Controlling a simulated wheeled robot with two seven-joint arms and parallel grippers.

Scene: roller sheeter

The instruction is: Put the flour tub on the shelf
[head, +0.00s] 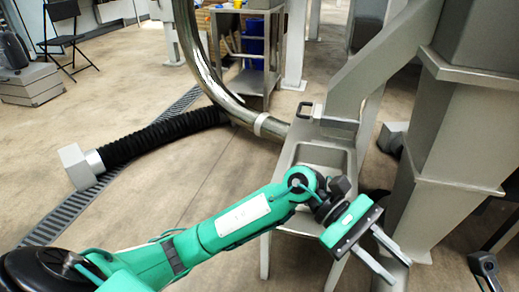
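My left gripper (401,272) is at the lower right, its two grey fingers apart and pointing down to the right. Nothing shows between them. It is in front of a grey metal stand with a shallow basin (322,155). I cannot make out a flour tub for certain. A metal rack with shelves (226,45) stands at the back, with blue containers (253,38) in it and a small yellow item (237,4) on top. I cannot tell whether this is the task's shelf. My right gripper is not in view.
A large grey machine frame (455,130) fills the right side. A curved steel pipe (205,75) joins a black ribbed hose (155,138) on the floor. A folding chair (63,35) stands at the far left. The floor at left centre is mostly clear.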

